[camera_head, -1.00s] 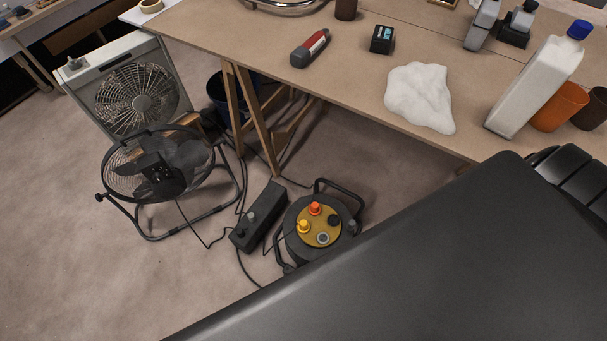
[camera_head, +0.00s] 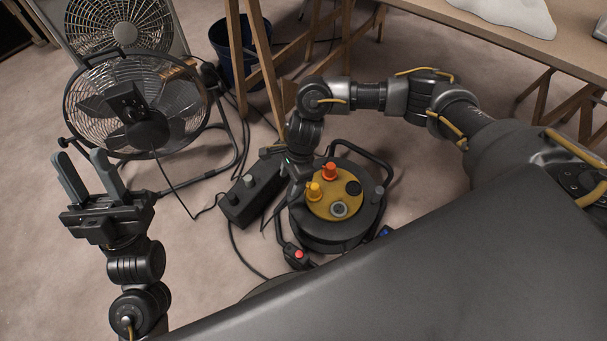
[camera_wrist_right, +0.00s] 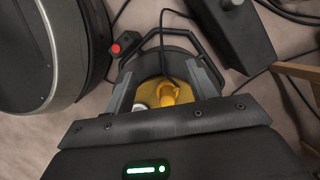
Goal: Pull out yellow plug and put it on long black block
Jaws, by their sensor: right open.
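The yellow plug (camera_head: 313,190) stands in the yellow face of a round black cable reel (camera_head: 340,232) on the floor. The long black block (camera_head: 252,197) lies on the floor just left of the reel, with a grey plug on it. My right gripper is over the reel, its fingertips hard to make out in the head view. In the right wrist view my right gripper (camera_wrist_right: 160,70) is open, and the yellow plug (camera_wrist_right: 168,95) shows between its fingers, not gripped. My left gripper (camera_head: 80,157) is open and empty, up at the left, away from the reel.
A black fan (camera_head: 140,115) stands left of the block, with cables between. A red-button piece (camera_head: 298,254) is at the reel's front. The workbench (camera_head: 480,22) and its trestle legs are behind.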

